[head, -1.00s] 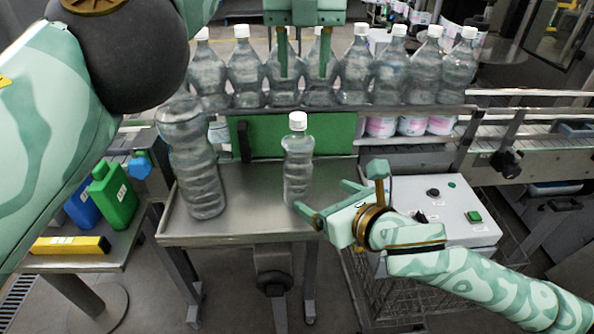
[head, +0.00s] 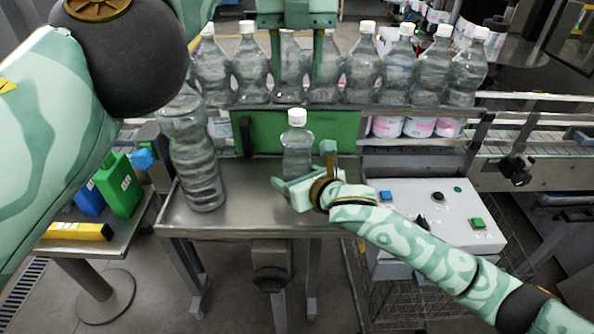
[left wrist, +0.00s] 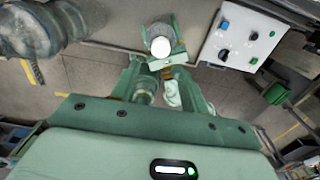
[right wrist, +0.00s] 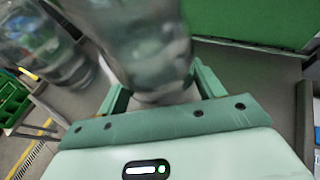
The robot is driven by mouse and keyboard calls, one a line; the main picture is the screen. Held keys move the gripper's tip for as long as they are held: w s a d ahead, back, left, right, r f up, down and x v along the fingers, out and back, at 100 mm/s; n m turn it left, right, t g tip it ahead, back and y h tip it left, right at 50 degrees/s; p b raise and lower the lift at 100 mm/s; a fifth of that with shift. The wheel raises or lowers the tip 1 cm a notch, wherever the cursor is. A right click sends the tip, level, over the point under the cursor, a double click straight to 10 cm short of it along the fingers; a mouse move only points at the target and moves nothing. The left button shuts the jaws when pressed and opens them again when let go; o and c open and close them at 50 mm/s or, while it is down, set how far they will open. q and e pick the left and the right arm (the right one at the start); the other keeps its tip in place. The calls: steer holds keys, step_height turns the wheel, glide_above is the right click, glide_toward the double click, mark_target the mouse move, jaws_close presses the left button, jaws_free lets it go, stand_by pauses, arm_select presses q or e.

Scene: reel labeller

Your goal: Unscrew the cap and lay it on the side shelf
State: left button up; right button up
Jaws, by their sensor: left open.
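The small clear bottle (head: 297,157) stands upright on the metal table (head: 240,215), with its white cap (head: 297,117) on. The cap also shows in the left wrist view (left wrist: 161,47). My right gripper (head: 303,172) is level with the bottle body, with its fingers apart on either side. In the right wrist view the bottle (right wrist: 150,45) is blurred between the fingers; I see no clear grip. My left gripper (head: 297,75) is open, fingers down, above and behind the cap in the head view. A side shelf (head: 125,220) is at the left.
A large clear bottle (head: 196,165) stands left of the small one. Green (head: 120,185) and blue jugs and a yellow box (head: 78,231) occupy the shelf. Several capped bottles line the back behind a green panel (head: 335,130). A control box (head: 440,215) is at the right.

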mark_target(295, 112)
arm_select(q)
steer(key=shift+s+a+r, duration=0.1)
steer(key=shift+s, duration=0.1)
arm_select(e)
steer(key=shift+s+a+r, duration=0.1)
steer(key=shift+s, duration=0.05)
steer(key=c, duration=1)
jaws_close()
arm_select(q)
steer(key=shift+w+a+r, duration=0.1)
steer(key=shift+w+r, duration=0.05)
steer(key=shift+w, duration=0.05)
steer(key=shift+w+a+r+y, duration=0.1)
steer(key=shift+a+y, duration=0.2)
steer(key=m, duration=0.4)
steer(key=shift+a+m, duration=0.15)
steer(key=shift+m, duration=0.15)
steer(key=m, duration=1.2)
steer(key=shift+m, duration=0.4)
steer(key=m, duration=0.5)
steer(key=shift+f+m, duration=0.25)
steer(key=shift+m, duration=0.15)
steer(key=m, duration=0.5)
steer(key=shift+d, duration=0.4)
steer(key=m, duration=0.2)
steer(key=shift+m, duration=0.3)
steer(key=shift+f+m, duration=0.3)
steer(key=shift+f, duration=0.05)
steer(key=shift+d+f, duration=0.1)
steer(key=shift+f, duration=3.6)
